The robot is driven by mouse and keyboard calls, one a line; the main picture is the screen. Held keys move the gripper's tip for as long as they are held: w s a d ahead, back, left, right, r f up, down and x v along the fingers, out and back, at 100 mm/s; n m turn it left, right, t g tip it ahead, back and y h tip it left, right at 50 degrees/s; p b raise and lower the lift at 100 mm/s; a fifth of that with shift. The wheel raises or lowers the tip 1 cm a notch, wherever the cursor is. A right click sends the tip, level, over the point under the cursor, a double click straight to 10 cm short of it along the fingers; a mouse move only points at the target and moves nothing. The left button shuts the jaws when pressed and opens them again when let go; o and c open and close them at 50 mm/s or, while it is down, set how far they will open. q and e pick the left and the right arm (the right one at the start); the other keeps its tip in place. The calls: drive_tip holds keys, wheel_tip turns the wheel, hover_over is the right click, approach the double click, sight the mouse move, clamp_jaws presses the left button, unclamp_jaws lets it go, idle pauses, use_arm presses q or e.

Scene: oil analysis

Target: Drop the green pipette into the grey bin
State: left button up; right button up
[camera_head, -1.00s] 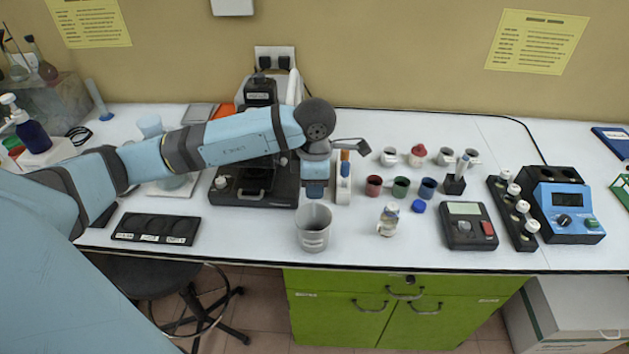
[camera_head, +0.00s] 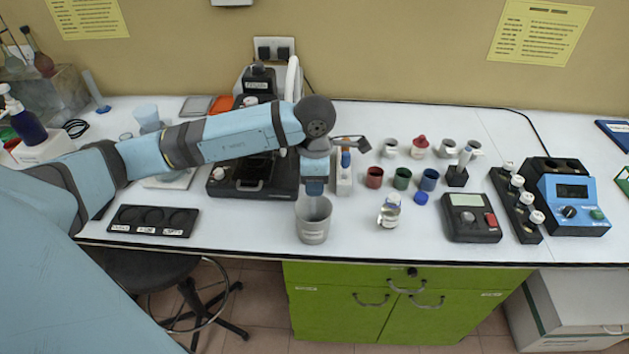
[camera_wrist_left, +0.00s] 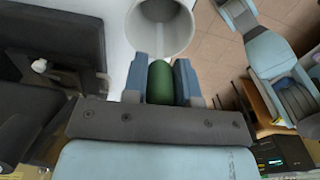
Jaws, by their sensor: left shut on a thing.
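The grey bin (camera_head: 313,232) is a round open cup standing upright near the front edge of the bench. My left gripper (camera_head: 315,190) points down right above the bin, its tips at about the far part of the opening. In the left wrist view my left gripper (camera_wrist_left: 160,80) is shut on the green pipette (camera_wrist_left: 160,83), whose rounded green end shows between the blue fingers. The grey bin's rim (camera_wrist_left: 190,42) is just beyond the fingertips there. The pipette's lower part is hidden. My right gripper is not in view.
A microscope (camera_head: 222,185) stands just left of the bin. A black tray (camera_head: 153,220) lies further left. A small bottle (camera_head: 389,213) and coloured cups, including a red one (camera_head: 375,177), stand to the right. A white pipette holder (camera_head: 344,182) is close behind the bin.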

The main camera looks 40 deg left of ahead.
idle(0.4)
use_arm(q)
drive_tip(key=o, duration=1.1)
drive_tip(key=shift+r+p, duration=1.15)
drive_tip(key=shift+r, duration=1.4)
